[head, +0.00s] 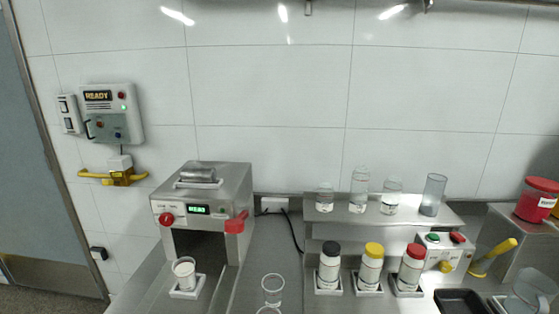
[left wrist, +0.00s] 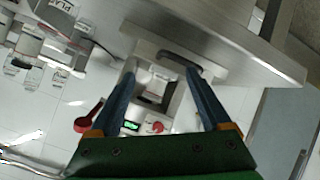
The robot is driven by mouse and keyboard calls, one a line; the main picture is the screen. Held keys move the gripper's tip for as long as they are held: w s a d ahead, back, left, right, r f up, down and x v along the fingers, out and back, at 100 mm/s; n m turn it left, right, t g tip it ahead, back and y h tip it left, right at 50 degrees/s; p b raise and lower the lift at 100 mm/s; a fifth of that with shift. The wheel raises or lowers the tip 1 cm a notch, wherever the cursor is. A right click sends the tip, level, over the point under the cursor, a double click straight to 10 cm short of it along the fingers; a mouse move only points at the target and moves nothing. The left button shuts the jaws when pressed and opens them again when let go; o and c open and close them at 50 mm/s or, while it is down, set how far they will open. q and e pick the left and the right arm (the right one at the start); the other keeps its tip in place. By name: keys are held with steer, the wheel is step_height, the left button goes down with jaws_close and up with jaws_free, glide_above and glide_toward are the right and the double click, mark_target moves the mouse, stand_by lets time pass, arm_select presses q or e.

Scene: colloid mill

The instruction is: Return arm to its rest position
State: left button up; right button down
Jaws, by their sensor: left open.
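My left gripper (left wrist: 160,73) shows only in the left wrist view. Its two blue fingers are spread apart with nothing seen held between them. Beyond the fingers is the steel colloid mill, with its green display (left wrist: 130,125), red knob (left wrist: 157,128) and red lever (left wrist: 88,118). In the head view the mill (head: 214,178) stands on the bench at centre left, its display reading READ or similar. A white-filled cup (head: 184,270) stands on a small white pad at its front opening. Neither arm shows in the head view, so my right gripper is out of sight.
Three bottles with black (head: 331,248), yellow (head: 374,249) and red (head: 417,250) caps stand on white pads. Clear glassware (head: 359,188) lines the shelf behind. An empty clear glass (head: 272,287) stands at the front middle. A control box (head: 443,249) and dark tray (head: 462,301) are at right.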

arm_select(q)
steer(key=s+d+f+m+g+y, duration=0.1)
steer(key=s+d+f+m+g, duration=0.25)
steer(key=s, duration=0.45)
steer(key=s+d+f+m+g, duration=0.3)
steer(key=s+d+f+g, duration=0.15)
steer(key=s, duration=0.25)
steer(key=s+f+g, duration=0.1)
steer(key=s+f, duration=0.1)
steer(key=f, duration=0.7)
steer(key=s+f+g, duration=0.1)
steer(key=s+f, duration=0.2)
steer(key=f, duration=0.7)
steer(key=s+a+f, duration=0.2)
steer(key=s+f, duration=0.6)
steer(key=s, duration=0.2)
steer(key=shift+s+g+y, duration=0.3)
steer(key=shift+s+y, duration=0.05)
steer(key=shift+y, duration=0.05)
steer(key=shift+m, duration=0.25)
